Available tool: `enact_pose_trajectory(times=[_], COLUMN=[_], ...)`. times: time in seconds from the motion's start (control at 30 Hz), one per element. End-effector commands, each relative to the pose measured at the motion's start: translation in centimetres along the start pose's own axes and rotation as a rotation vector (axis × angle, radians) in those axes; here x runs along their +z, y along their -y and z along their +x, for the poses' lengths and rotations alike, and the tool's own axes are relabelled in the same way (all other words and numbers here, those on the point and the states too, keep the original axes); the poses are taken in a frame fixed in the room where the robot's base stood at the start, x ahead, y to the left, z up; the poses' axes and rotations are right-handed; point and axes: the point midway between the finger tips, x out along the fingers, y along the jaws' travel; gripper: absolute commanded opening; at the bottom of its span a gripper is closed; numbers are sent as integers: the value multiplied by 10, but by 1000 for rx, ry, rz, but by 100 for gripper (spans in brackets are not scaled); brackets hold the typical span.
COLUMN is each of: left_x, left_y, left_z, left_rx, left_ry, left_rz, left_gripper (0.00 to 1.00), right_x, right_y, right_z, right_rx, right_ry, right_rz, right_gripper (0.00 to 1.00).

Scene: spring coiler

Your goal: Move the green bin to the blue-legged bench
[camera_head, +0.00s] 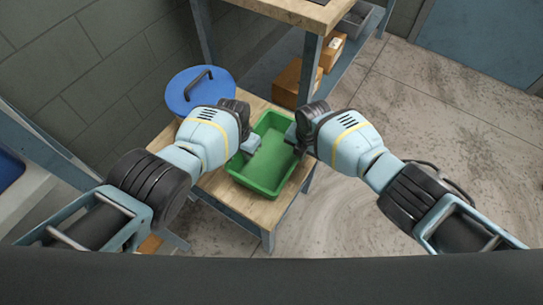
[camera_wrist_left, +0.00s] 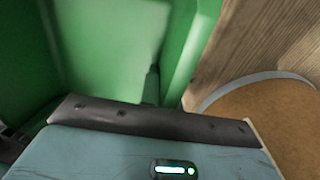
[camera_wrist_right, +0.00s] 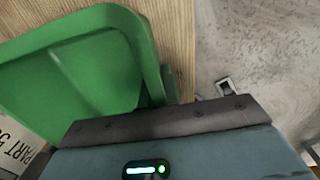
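The green bin (camera_head: 262,172), an open empty-looking tray, sits on a low wooden-topped table (camera_head: 250,213) with blue-grey legs. My left gripper (camera_head: 250,145) is at the bin's left wall, with a grey finger showing over the inside. My right gripper (camera_head: 292,134) is at the right wall near the rim. The bin fills much of the left wrist view (camera_wrist_left: 110,45) and the right wrist view (camera_wrist_right: 80,70). Neither wrist view shows the fingertips, so I cannot tell whether either gripper is closed on a wall. A taller wooden-topped bench (camera_head: 300,10) with blue-grey legs stands behind.
A blue round lid with a black handle (camera_head: 200,88) is behind my left gripper. Cardboard boxes (camera_head: 290,84) and a grey crate (camera_head: 353,20) sit on the taller bench's lower shelf. A block wall (camera_head: 85,70) is at left. Concrete floor (camera_head: 440,110) is open at right.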

Motion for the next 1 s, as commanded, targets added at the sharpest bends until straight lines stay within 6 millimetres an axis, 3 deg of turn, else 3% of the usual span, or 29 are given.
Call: enact_pose_trajectory(times=[0.47, 1.0], left_x=[-2, -19], left_y=[0, 4], left_z=[-8, -76], left_rx=[-2, -27], left_ry=[-5, -49], left_rz=[1, 5], left_gripper=[0, 0], right_x=[2, 19], right_y=[-2, -16], right_z=[-8, -75], right_rx=[3, 28], right_ry=[5, 50], right_rz=[0, -3], right_gripper=[0, 0])
